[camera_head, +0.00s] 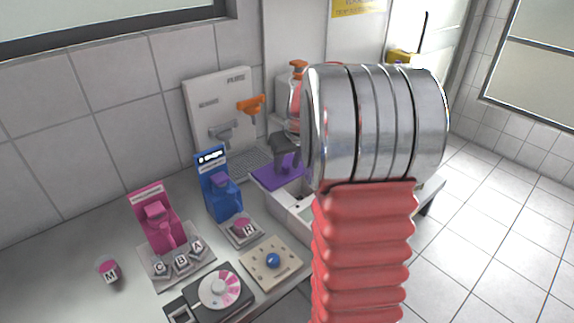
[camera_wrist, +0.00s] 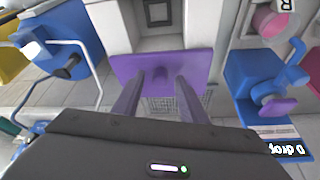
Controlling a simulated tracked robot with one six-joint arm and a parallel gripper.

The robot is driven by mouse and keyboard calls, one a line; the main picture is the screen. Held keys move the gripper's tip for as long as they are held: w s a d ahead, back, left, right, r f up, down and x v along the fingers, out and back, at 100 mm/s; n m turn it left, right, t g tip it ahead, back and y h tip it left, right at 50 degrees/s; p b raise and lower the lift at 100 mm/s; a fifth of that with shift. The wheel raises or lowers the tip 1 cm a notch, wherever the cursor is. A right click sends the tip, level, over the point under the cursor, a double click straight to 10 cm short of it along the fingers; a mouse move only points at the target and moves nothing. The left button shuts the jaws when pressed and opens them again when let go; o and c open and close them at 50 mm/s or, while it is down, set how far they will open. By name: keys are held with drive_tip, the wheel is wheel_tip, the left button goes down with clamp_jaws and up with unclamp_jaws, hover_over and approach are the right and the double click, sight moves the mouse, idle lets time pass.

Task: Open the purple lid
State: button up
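The purple lid (camera_head: 266,178) is a flat plate at the far end of a white box (camera_head: 290,204), partly hidden by my arm in the head view. It also shows in the wrist view (camera_wrist: 160,62), upper middle. My gripper (camera_wrist: 160,76) has two purple-tinted fingers that stand apart, with their tips over the lid's near part. Nothing shows between them but the lid and a grey grid behind it. In the head view my dark gripper body (camera_head: 285,147) is just above the lid. I cannot tell whether the fingertips touch it.
A blue dispenser (camera_head: 219,190) and a pink dispenser (camera_head: 156,220) stand left of the lid. A white panel (camera_head: 205,100) with orange and grey taps is behind it. A beige board with a blue knob (camera_head: 272,260) and a dial device (camera_head: 220,290) lie in front.

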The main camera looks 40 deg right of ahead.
drive_tip(key=v, duration=1.3)
drive_tip(key=shift+f+m, duration=0.1)
drive_tip(key=shift+m, duration=0.2)
drive_tip(key=s+a+f+n, duration=0.1)
drive_tip(key=s+a, duration=0.5)
drive_tip(key=a, duration=0.4)
drive_tip(key=s+a+f+n+t, duration=0.1)
drive_tip(key=s+a, duration=0.5)
drive_tip(key=a, duration=0.3)
drive_tip(key=s+a+f+n+y, duration=0.1)
drive_tip(key=s+a, duration=0.6)
drive_tip(key=a, duration=0.3)
drive_tip(key=shift+a+f, duration=0.3)
